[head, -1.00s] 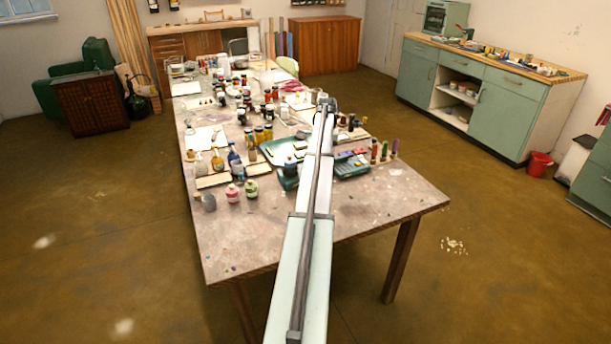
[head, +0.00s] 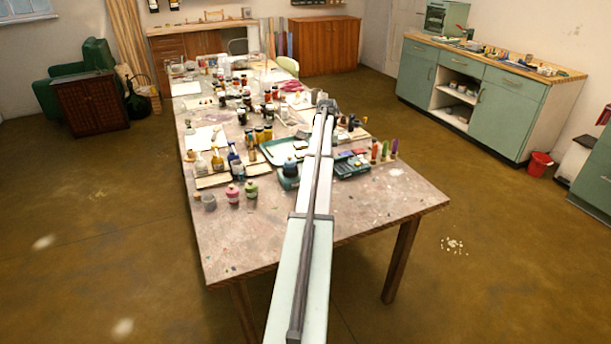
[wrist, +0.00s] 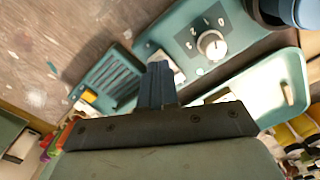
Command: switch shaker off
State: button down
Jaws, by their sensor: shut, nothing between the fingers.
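The shaker (wrist: 183,41) is a teal box with a round pale dial knob (wrist: 212,45) on its face and small white marks around the knob. The knob's setting is too small to read. A dark blue round part (wrist: 292,12) sits at the shaker's right end in the wrist view. In the head view the shaker (head: 288,183) stands near the table's front, left of my arm. My gripper (wrist: 158,70) is shut and empty in the wrist view. Its tips appear below and left of the knob, apart from it in the picture. The head view hides the fingers behind my arm.
A slotted teal box (wrist: 112,78) lies left of my fingers in the wrist view. A teal tray (wrist: 294,62) lies to the right. Several jars and bottles crowd the table (head: 235,245) farther back.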

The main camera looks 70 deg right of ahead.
jog(key=shift+f, duration=0.65)
dwell(0.4)
jog(key=shift+r, duration=3.5)
